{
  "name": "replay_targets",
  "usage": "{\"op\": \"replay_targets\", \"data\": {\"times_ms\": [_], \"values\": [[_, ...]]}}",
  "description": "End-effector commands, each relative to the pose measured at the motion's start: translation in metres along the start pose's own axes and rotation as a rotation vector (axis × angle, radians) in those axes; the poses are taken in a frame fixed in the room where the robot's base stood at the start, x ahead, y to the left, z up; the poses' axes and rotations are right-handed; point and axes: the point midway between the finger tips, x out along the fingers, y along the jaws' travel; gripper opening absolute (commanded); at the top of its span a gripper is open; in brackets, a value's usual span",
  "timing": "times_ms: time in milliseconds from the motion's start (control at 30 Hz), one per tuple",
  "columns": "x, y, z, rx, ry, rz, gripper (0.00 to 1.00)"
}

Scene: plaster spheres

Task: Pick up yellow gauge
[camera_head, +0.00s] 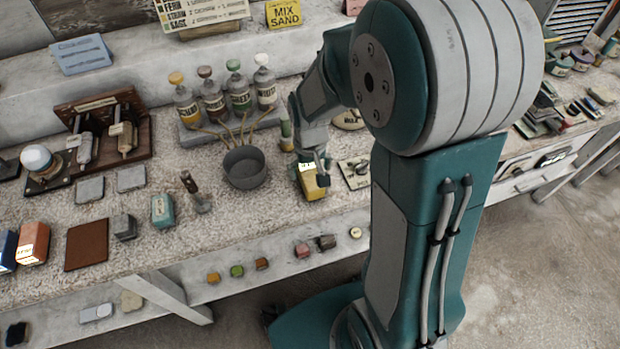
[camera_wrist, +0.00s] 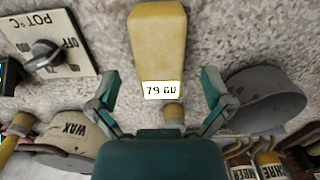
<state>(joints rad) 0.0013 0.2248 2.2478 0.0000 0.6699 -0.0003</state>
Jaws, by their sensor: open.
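The yellow gauge (camera_head: 312,187) is a yellow block standing near the front edge of the bench, right of the grey pot. My gripper (camera_head: 309,165) is just above and behind the gauge in the head view. In the wrist view my gripper (camera_wrist: 158,88) is open, with one finger on each side of the gauge's near end. Both fingers look apart from it, with nothing held. In the head view the gripper hides part of the gauge.
The grey pot (camera_head: 245,168) with sticks stands close left; it shows beside the right finger in the wrist view (camera_wrist: 268,98). A dial plate marked "POT°C" (camera_wrist: 75,75) lies on the other side. Labelled bottles (camera_head: 213,98) stand behind. A teal block (camera_head: 162,210) sits further left.

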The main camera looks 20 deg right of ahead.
Motion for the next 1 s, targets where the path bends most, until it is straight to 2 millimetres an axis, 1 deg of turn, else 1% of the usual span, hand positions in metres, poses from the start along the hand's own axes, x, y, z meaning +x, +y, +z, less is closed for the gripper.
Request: {"op": "replay_targets", "data": {"times_ms": [33,100,200,1000], "values": [[0.008,0.000,0.001,0.000,-0.003,0.000,1.00],[0.015,0.000,0.000,0.000,-0.001,0.000,1.00],[0.019,0.000,0.000,0.000,0.002,0.001,1.00],[0.024,0.000,0.000,0.000,0.003,0.001,1.00]]}}
